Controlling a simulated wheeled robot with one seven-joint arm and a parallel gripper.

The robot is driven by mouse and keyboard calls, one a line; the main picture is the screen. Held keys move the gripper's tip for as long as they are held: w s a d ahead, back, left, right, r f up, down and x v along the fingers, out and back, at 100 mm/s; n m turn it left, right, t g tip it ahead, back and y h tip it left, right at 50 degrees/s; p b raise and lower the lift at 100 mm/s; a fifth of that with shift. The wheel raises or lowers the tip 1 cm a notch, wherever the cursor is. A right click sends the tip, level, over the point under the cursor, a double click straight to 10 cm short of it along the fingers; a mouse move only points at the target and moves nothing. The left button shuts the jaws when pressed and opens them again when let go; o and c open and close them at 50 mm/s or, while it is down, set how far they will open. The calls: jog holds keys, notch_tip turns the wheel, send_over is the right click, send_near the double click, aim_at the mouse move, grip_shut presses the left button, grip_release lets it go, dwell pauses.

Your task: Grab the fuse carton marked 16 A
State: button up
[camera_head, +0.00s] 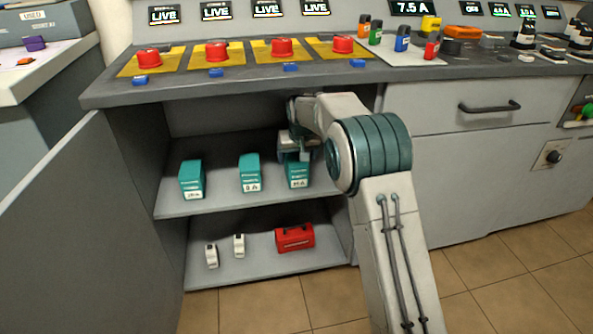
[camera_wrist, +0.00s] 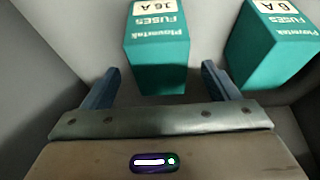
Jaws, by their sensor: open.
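The teal fuse carton marked 16 A (camera_wrist: 157,50) shows at the top middle of the wrist view, its lettering upside down. In the head view it is the rightmost carton (camera_head: 298,175) on the cabinet's upper shelf. My gripper (camera_wrist: 160,68) is open, one blue finger on each side of this carton's near end, with visible gaps on both sides. In the head view my gripper (camera_head: 297,152) is at the carton's top and partly hides it. A second teal carton, marked 6 A (camera_wrist: 272,42), stands beside it, in the middle of the shelf (camera_head: 250,172).
A third teal carton (camera_head: 191,179) stands at the left of the upper shelf (camera_head: 222,197). The lower shelf (camera_head: 260,270) holds a red box (camera_head: 294,238) and two small white items. The worktop edge (camera_head: 230,91) overhangs the shelves. The cabinet door (camera_head: 70,230) is open at left.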

aim_at(296, 158)
jog(key=shift+w, duration=0.3)
jog(key=b+x, duration=0.2)
jog(key=x, duration=0.3)
jog(key=shift+f, duration=0.25)
dwell(0.4)
jog(key=c, duration=1.2)
jog(key=shift+a, duration=0.1)
jog(key=shift+c, duration=1)
jog(key=shift+r, duration=0.2)
